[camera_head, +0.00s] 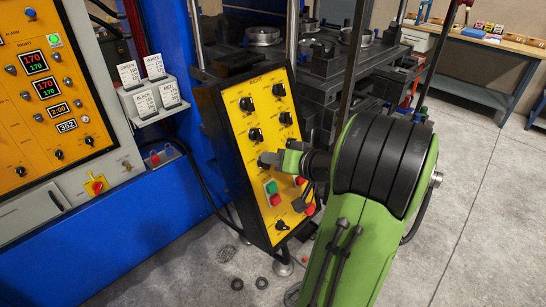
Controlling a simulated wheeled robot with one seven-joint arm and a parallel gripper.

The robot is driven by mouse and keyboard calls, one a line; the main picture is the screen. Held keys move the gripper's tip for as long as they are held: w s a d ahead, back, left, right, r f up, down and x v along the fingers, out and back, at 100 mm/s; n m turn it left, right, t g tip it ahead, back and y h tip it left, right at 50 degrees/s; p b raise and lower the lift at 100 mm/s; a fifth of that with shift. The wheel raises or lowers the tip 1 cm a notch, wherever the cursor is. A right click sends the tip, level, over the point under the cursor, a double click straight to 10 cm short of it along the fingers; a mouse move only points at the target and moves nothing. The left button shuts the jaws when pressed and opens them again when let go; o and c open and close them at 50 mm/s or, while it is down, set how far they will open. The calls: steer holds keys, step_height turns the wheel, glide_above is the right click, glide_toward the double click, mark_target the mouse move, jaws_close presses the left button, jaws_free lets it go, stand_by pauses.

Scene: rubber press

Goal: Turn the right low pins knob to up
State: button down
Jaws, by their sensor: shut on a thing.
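The yellow control panel (262,118) stands tilted at the middle of the head view, with black knobs in two columns. The upper left knob (247,104), upper right knob (279,90), second left knob (255,134) and second right knob (286,118) show clear of my gripper. My gripper (268,159) reaches in from the right and is shut on a knob at the third row. The gripper mostly hides that knob, so its pointer angle cannot be seen. The labels are too small to read, so I cannot tell which knob is the right low pins one.
Below my gripper are a green and red switch (271,194), red buttons and a bottom knob (281,225). A yellow cabinet (40,90) with displays stands at the left. Press machinery (325,60) is behind the panel. The right floor (480,180) is clear.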

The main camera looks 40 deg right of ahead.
steer(key=shift+d+f+m, duration=0.1)
steer(key=shift+m, duration=1)
steer(key=c, duration=1.2)
jaws_free()
steer(key=p+v, duration=0.4)
steer(key=v, duration=1.1)
steer(key=shift+s, duration=0.4)
